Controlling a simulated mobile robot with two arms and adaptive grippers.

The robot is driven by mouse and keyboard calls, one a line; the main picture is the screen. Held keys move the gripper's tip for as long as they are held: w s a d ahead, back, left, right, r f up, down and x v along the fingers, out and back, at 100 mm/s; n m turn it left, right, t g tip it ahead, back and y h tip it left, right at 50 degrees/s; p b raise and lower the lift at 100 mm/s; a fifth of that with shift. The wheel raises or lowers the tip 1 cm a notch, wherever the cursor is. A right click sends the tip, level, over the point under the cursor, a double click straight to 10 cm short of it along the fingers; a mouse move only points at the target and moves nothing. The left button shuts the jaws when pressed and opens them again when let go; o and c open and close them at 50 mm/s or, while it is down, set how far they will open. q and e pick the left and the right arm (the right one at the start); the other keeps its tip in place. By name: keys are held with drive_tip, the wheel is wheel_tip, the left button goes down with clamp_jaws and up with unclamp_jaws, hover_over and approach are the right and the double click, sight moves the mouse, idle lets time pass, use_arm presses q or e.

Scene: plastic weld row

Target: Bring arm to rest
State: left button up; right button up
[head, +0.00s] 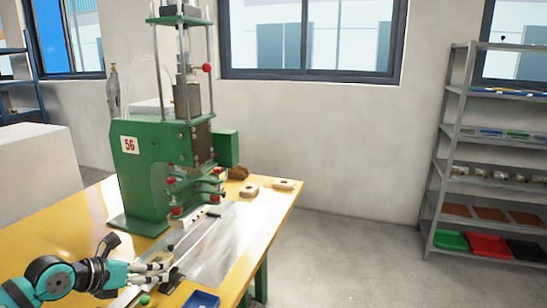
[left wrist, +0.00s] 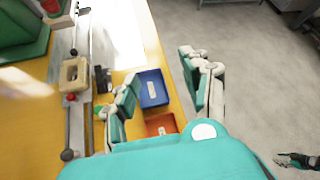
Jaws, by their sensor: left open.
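My left arm comes in from the lower left in the head view, and its gripper (head: 155,268) is over the front of the yellow table (head: 85,215). In the left wrist view the same gripper (left wrist: 165,85) has its two fingers wide apart with nothing between them. Beyond the fingers are the table edge and the grey floor. A blue tray (left wrist: 153,88) and an orange tray (left wrist: 161,125) lie on the table beside the left finger, partly hidden by it.
A green press marked 56 (head: 145,165) stands on the table, with a metal rail (left wrist: 80,85) along its front. A beige block (left wrist: 74,75) sits on the rail. Small beige parts (head: 249,190) lie at the back. A shelf (head: 437,180) stands right; the floor between is clear.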

use_arm(q)
drive_tip(key=s+d+r+n+t+h, duration=0.2)
drive_tip(key=d+r+n+h, duration=0.1)
drive_tip(key=d, duration=0.4)
drive_tip(key=s+d+r+n+t+h, duration=0.1)
drive_tip(key=d+r+n+t+h, duration=0.2)
drive_tip(key=d, duration=0.4)
drive_tip(key=s+a+f+n+y, duration=0.5)
drive_tip(key=f+n+y, duration=0.25)
drive_tip(key=n, duration=0.55)
drive_tip(key=s+a+f+n+y, duration=0.5)
drive_tip(key=n+y, duration=0.3)
drive_tip(key=n, duration=0.5)
drive_tip(key=s+d+f+n+g+h, duration=0.25)
drive_tip(key=s+f+g, duration=0.35)
drive_tip(key=s, duration=0.4)
drive_tip(key=s+d+f+n+g+h, duration=0.1)
drive_tip(key=s+f+n+g, duration=0.3)
drive_tip(key=s+f, duration=0.5)
drive_tip(key=s+f+m+g, duration=0.2)
drive_tip(key=s+f, duration=0.1)
drive_tip(key=f, duration=2.3)
drive_tip(key=s+a+f+g, duration=0.1)
drive_tip(key=s+a+f, duration=0.1)
drive_tip(key=s+f, duration=1.3)
drive_tip(key=shift+s+a+f+g, duration=0.2)
drive_tip(key=shift+s+f+g, duration=0.1)
drive_tip(key=shift+s, duration=0.55)
